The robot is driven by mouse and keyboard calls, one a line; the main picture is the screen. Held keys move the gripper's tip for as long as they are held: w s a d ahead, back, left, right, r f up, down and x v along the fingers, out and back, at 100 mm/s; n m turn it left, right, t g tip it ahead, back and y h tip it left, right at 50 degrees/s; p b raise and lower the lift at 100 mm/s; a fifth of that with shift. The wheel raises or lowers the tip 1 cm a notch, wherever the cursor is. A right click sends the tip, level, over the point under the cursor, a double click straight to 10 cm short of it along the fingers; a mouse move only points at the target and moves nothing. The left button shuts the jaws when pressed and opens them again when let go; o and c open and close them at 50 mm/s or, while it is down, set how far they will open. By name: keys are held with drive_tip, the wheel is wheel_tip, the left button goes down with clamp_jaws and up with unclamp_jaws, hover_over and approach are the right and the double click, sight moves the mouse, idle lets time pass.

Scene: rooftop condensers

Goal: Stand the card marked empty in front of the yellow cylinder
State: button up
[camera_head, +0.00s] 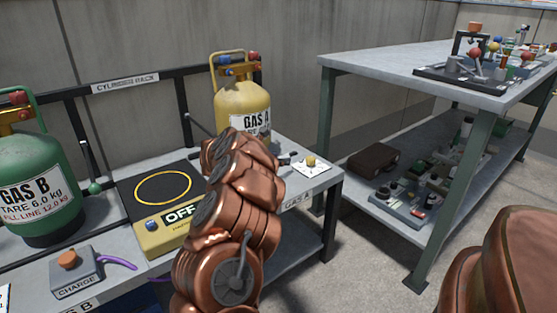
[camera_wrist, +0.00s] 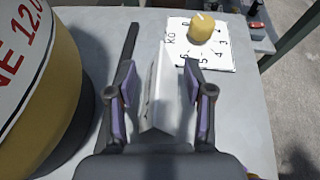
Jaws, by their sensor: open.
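The yellow cylinder (camera_head: 240,108), labelled GAS A, stands at the back right of the rack bench; its lower side fills the left of the wrist view (camera_wrist: 50,110). A white folded card (camera_wrist: 160,90) stands tent-like on the grey bench top beside the cylinder. Its print is too slanted to read in the wrist view, and my arm hides it in the head view. My gripper (camera_wrist: 159,66) is open, with one finger on each side of the card and a visible gap at both. In the head view my copper arm hides most of the gripper.
A white dial plate with a yellow knob (camera_wrist: 201,28) lies just beyond the card, near the bench edge. A scale reading OFF (camera_head: 165,218), the green GAS B cylinder (camera_head: 38,190) and a CHARGE box (camera_head: 75,270) are to the left. A metal table (camera_head: 400,65) stands right.

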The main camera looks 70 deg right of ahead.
drive_tip(key=v, duration=1.2)
idle(0.4)
